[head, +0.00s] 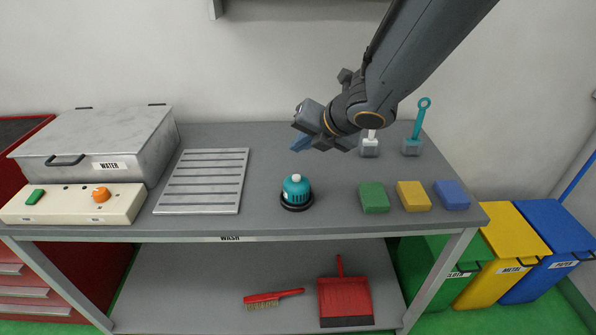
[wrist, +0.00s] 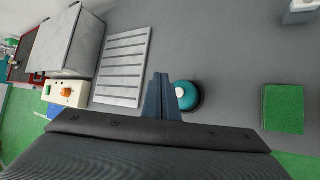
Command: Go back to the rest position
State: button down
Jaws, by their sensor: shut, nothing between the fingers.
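My gripper (head: 299,143) hangs above the grey bench, over its middle, with its blue-grey fingers shut and empty. In the wrist view the closed fingers (wrist: 160,92) point at the bench surface. A teal round device with a white top (head: 296,191) stands on a black base below and in front of the gripper, apart from it. It also shows in the wrist view (wrist: 185,94), just right of the fingers and partly hidden by them.
A slatted metal rack (head: 203,182), a grey lidded WATER box (head: 95,145) and a control panel (head: 73,204) are at left. Green (head: 374,198), yellow (head: 413,196) and blue (head: 452,195) blocks lie at right. Two grey holders (head: 411,147) with upright tools stand behind them.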

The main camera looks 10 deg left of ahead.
jog(key=d+f+m+h, duration=0.2)
jog(key=d+m+h, duration=0.1)
jog(key=d+m, duration=0.65)
jog(key=d+f+m+h, duration=0.2)
jog(key=d+m+h, duration=0.1)
jog(key=d+m, duration=0.65)
jog(key=s+d+f+m+g, duration=0.2)
jog(key=s+d+m, duration=0.4)
jog(key=m, duration=0.3)
jog(key=s+d+f+m+g+h+b, duration=0.1)
jog(key=s+d+m+g, duration=0.1)
jog(key=s+d+m, duration=0.4)
jog(key=s+m, duration=0.2)
jog(key=s, duration=0.1)
jog(key=shift+d+f+m+g, duration=0.15)
jog(key=shift+f+m+g, duration=0.15)
jog(key=shift+f+m, duration=0.1)
